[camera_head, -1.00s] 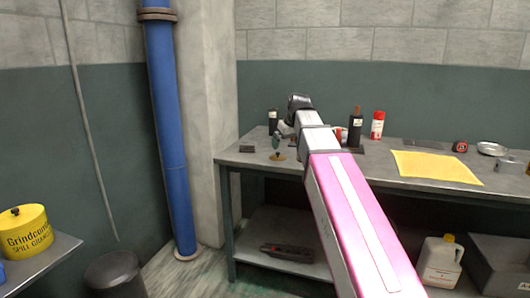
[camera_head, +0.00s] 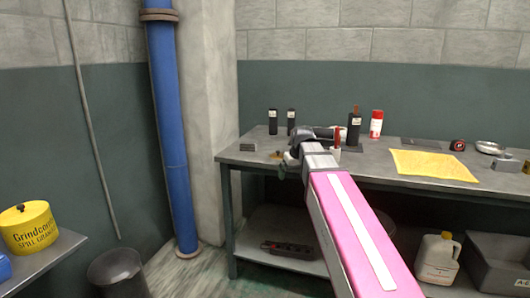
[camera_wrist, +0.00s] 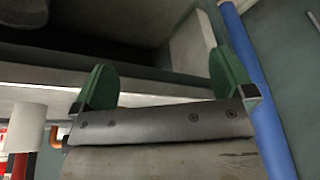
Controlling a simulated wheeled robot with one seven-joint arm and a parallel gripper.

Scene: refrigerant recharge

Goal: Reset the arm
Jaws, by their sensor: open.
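My arm, with a pink and white link, reaches from the lower right over the front of the grey workbench (camera_head: 235,157) in the head view. Its wrist end is near the bench's front edge, left of the middle. My gripper (camera_wrist: 165,78) shows in the wrist view with two green fingers spread wide apart. Nothing is held between the fingers. In the head view the fingers are mostly hidden by the wrist and hard to make out.
Two black bottles (camera_head: 273,122), a red can (camera_head: 376,124), a yellow cloth (camera_head: 430,165) and a metal dish (camera_head: 490,147) are on the bench. A white jug (camera_head: 438,260) is below. A blue pipe (camera_head: 168,120) stands left. A yellow tub (camera_head: 28,228) is at far left.

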